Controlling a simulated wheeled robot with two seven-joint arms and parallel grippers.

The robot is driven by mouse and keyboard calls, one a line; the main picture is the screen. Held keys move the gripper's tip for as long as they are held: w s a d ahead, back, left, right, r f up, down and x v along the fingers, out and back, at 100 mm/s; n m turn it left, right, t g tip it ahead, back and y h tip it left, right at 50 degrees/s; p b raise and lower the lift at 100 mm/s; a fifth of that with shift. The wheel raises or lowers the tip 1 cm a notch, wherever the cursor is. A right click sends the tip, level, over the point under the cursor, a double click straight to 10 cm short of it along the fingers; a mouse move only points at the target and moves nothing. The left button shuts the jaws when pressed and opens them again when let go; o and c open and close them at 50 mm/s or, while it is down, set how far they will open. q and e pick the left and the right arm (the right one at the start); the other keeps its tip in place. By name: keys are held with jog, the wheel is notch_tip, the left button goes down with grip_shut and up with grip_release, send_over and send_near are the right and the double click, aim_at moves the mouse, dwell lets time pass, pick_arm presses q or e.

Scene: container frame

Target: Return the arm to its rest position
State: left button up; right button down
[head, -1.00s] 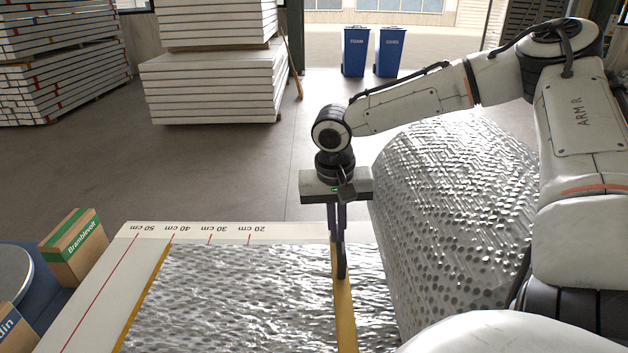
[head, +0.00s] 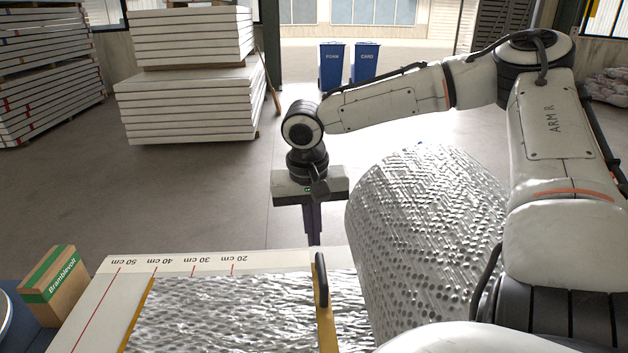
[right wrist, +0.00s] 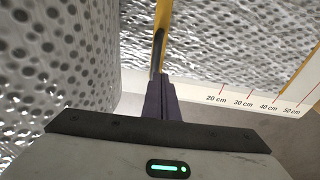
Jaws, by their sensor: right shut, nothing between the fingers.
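My right gripper (head: 314,242) hangs fingers-down at the far edge of the measuring table (head: 93,290). Its fingers are together with nothing between them; they also show shut in the right wrist view (right wrist: 160,84). A dark, rounded handle-like piece (head: 321,280) stands at the yellow strip (head: 327,330) on the table, just nearer than the fingertips and apart from them in the head view. Silver bubble sheet (head: 225,318) lies flat on the table, left of the strip and partly right of it. My left gripper is not in view.
A big roll of silver bubble wrap (head: 425,240) stands right of the gripper, below my right arm. A Bramblevolt box (head: 55,285) is at the left. White panel stacks (head: 190,103) and two blue bins (head: 333,68) stand behind. The floor between is clear.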

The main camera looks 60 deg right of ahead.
jog(key=r, duration=0.4)
jog(key=a+r, duration=0.1)
jog(key=r, duration=0.1)
jog(key=shift+s, duration=0.15)
jog(key=shift+f, duration=0.1)
jog(key=b, duration=0.2)
send_over(318, 269)
jog(key=a, duration=0.1)
notch_tip(318, 269, down, 12)
jog(key=shift+s+d+f+b, duration=0.15)
jog(key=shift+d+f+b, duration=0.05)
jog(key=shift+f+b, duration=0.6)
